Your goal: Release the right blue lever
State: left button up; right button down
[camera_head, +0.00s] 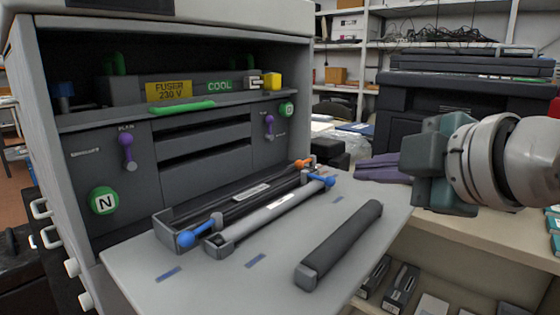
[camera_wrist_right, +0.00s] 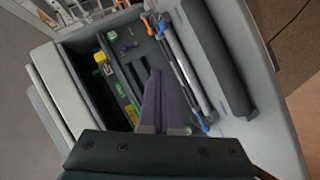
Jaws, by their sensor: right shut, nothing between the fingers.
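The right blue lever (camera_head: 321,180) sits at the right end of a long grey cartridge unit (camera_head: 265,215) on the lowered door. It lies low across that end, and its latch state is too small to tell. It also shows near the top of the right wrist view (camera_wrist_right: 163,27). A second blue lever (camera_head: 188,238) is at the unit's left end. My right gripper (camera_head: 360,170), with purple fingers, is shut and empty, to the right of the right blue lever and apart from it. Its fingers (camera_wrist_right: 157,76) also show in the right wrist view. My left gripper is not in view.
An orange lever (camera_head: 301,163) is just behind the right blue lever. A loose dark roller (camera_head: 342,243) lies on the door (camera_head: 180,288) in front. The printer body (camera_head: 200,150), with purple levers and green knobs, stands behind. Shelves are at the right.

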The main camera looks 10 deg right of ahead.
jog(key=shift+f, duration=0.1)
jog(key=b, duration=0.3)
send_near(317, 179)
jog(key=a, duration=0.2)
jog(key=shift+w+a+r, duration=0.25)
jog(key=shift+w+a, duration=0.05)
jog(key=shift+a, duration=0.05)
jog(key=shift+w+d+f, duration=0.6)
jog(key=shift+w+f, duration=0.1)
jog(key=shift+w, duration=0.2)
jog(key=shift+w+d+f+b, duration=0.35)
jog(key=shift+w+d+b, duration=0.1)
jog(key=shift+w+b, duration=0.1)
